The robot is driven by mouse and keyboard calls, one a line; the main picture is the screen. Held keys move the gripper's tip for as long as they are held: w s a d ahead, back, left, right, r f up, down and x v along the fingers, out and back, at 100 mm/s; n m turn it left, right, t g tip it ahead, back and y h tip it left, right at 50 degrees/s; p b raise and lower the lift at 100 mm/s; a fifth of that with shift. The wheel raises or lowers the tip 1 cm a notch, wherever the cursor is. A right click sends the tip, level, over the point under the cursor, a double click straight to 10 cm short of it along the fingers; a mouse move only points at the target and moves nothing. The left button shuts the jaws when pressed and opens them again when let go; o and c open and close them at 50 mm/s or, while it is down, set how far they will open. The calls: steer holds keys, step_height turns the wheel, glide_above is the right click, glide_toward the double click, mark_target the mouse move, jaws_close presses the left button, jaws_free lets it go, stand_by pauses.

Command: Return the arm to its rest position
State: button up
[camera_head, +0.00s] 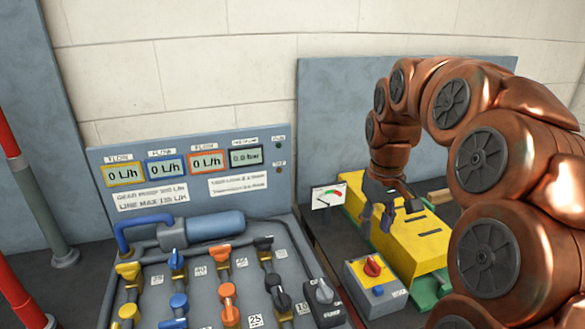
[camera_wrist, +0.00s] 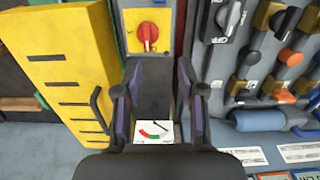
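My copper-coloured arm arches in from the right side of the head view and bends down at its end. My gripper (camera_head: 377,222) hangs over the left part of a yellow slotted box (camera_head: 420,246). In the wrist view my gripper (camera_wrist: 157,68) shows two dark fingers spread apart with nothing between them. The yellow box (camera_wrist: 62,60) is to the left of the fingers there. A red knob on a yellow plate (camera_wrist: 148,35) is beyond the fingertips. Whether a fingertip touches the box cannot be told.
A panel with flow displays (camera_head: 190,170), a blue cylinder (camera_head: 215,225) and coloured valves stands left of my gripper. A switch box with a red knob (camera_head: 373,267) and a small gauge (camera_head: 328,195) are close by. A grey board (camera_head: 330,110) stands behind; the air above the panel is clear.

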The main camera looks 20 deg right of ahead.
steer(key=s+a+f+g+p, duration=0.1)
steer(key=s+a+f+p, duration=0.2)
steer(key=s+a, duration=1.5)
steer(key=s+p, duration=0.3)
steer(key=s, duration=0.1)
steer(key=shift+g, duration=0.3)
steer(key=shift+a, duration=0.1)
steer(key=shift+c, duration=0.3)
